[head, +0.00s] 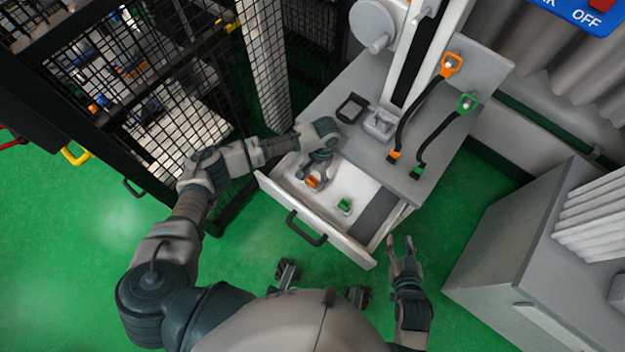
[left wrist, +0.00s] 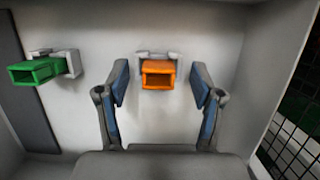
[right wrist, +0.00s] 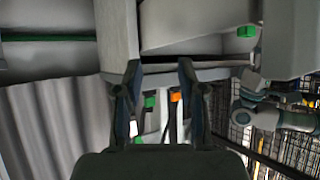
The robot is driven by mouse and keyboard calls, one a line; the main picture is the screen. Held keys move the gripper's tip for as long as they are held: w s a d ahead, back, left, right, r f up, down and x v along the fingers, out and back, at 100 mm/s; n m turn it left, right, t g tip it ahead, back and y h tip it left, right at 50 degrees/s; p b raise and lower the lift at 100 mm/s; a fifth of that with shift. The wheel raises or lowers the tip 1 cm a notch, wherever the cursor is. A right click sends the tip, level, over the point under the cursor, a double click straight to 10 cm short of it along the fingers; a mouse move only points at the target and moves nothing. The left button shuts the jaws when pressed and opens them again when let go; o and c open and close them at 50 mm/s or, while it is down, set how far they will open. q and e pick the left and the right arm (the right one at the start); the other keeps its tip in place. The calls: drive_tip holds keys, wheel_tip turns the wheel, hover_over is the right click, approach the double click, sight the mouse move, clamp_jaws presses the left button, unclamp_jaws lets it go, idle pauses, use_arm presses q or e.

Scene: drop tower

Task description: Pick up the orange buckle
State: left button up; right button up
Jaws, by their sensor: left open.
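The orange buckle (head: 312,182) lies in the open drawer, near its left end. In the left wrist view the orange buckle (left wrist: 158,73) sits on a small grey holder, centred between my fingers and a little beyond their tips. My left gripper (head: 314,172) is over the drawer, open and empty; its two blue-padded fingers (left wrist: 160,88) stand apart on either side of the buckle without visibly touching it. My right gripper (head: 404,245) is in front of the drawer's right end, with its fingers (right wrist: 160,75) apart and nothing between them.
A green buckle (head: 345,205) lies right of the orange one in the drawer (head: 330,228). Black straps with an orange buckle (head: 451,65) and a green buckle (head: 466,102) lie on the machine top. A mesh fence (head: 150,90) stands left; a grey cabinet (head: 530,250) stands right.

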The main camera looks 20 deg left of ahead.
sight(313, 180)
drive_tip(key=shift+r, duration=0.15)
use_arm(q)
drive_tip(key=shift+d+r, duration=0.1)
drive_tip(key=c, duration=1.1)
use_arm(e)
drive_tip(key=shift+w+d, duration=0.1)
